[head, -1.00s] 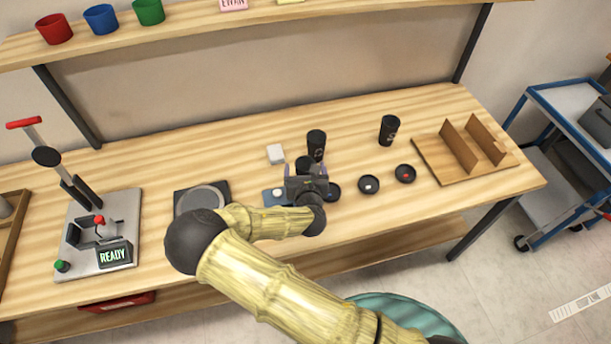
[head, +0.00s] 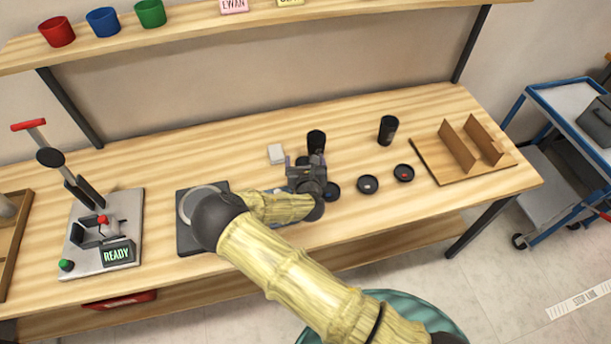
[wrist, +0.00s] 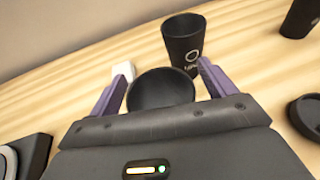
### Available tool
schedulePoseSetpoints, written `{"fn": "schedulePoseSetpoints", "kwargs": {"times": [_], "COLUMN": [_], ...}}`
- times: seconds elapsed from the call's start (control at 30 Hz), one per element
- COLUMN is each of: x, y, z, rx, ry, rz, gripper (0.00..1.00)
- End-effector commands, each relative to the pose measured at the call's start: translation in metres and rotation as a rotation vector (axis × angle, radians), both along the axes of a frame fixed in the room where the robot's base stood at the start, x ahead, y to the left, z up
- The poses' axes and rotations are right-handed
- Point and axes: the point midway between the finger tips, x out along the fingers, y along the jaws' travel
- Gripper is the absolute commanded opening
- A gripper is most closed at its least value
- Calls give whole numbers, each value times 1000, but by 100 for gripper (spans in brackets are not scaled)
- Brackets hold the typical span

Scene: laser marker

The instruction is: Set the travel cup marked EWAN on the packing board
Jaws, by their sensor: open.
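Three black travel cups stand on the wooden bench. The nearest cup (wrist: 160,92) sits between the purple fingers of my open gripper (wrist: 160,88) in the wrist view; in the head view my gripper (head: 306,161) mostly hides it. A second cup (head: 316,142) stands just behind; in the wrist view this cup (wrist: 184,42) shows a pale ring and small unclear lettering. A third cup (head: 388,130) stands farther right and also shows in the wrist view (wrist: 301,17). I cannot read EWAN on any cup. The packing board (head: 430,160) with upright dividers lies at the right.
Black lids (head: 367,184) lie right of my gripper. A white block (head: 276,153) is behind it. A dark pad with a ring (head: 186,232) and the READY press (head: 78,250) are left. A pink EWAN note (head: 234,5) is on the shelf above.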

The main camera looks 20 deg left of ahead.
Motion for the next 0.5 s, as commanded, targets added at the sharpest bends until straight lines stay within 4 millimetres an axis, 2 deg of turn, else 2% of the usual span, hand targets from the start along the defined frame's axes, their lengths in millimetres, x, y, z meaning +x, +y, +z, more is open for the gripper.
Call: {"fn": "schedulePoseSetpoints", "kwargs": {"times": [0.1, 0.27, 0.5], "x": [0, 0, 0], "y": [0, 0, 0], "z": [0, 0, 1], "rx": [0, 0, 0], "ry": [0, 0, -1], "rz": [0, 0, 0], "gripper": [81, 50, 49]}}
